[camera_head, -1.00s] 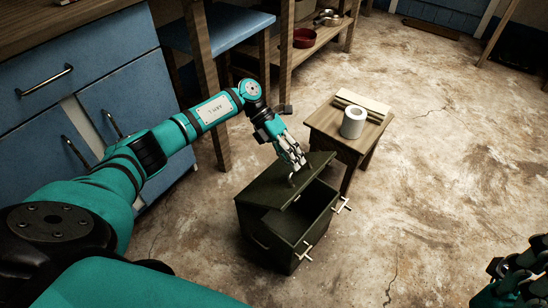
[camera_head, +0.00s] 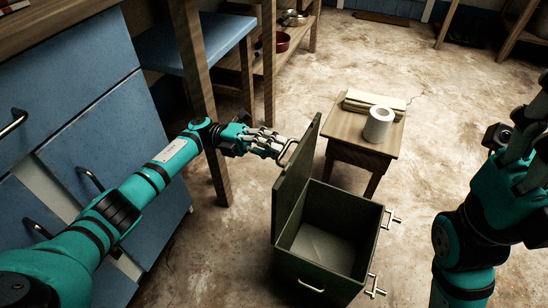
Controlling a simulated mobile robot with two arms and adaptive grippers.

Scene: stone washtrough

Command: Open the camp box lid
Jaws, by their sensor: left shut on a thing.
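The dark green camp box (camera_head: 325,268) stands on the floor at the lower middle. Its lid (camera_head: 297,182) stands about upright on the box's left side. The box mouth is open and its bare floor shows, with nothing seen inside. My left gripper (camera_head: 280,148) is at the lid's upper edge, with its fingers shut on the metal lid handle (camera_head: 288,152). My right gripper (camera_head: 513,138) is raised at the right edge of the view, apart from the box. Its fingers look spread and empty, and part of it is cut off.
A small wooden stool (camera_head: 361,134) with a white paper roll (camera_head: 379,125) and a pale folded stack (camera_head: 374,102) stands just behind the box. Blue cabinets (camera_head: 75,140) and a blue-topped table (camera_head: 200,47) stand on the left. The floor behind the stool is clear.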

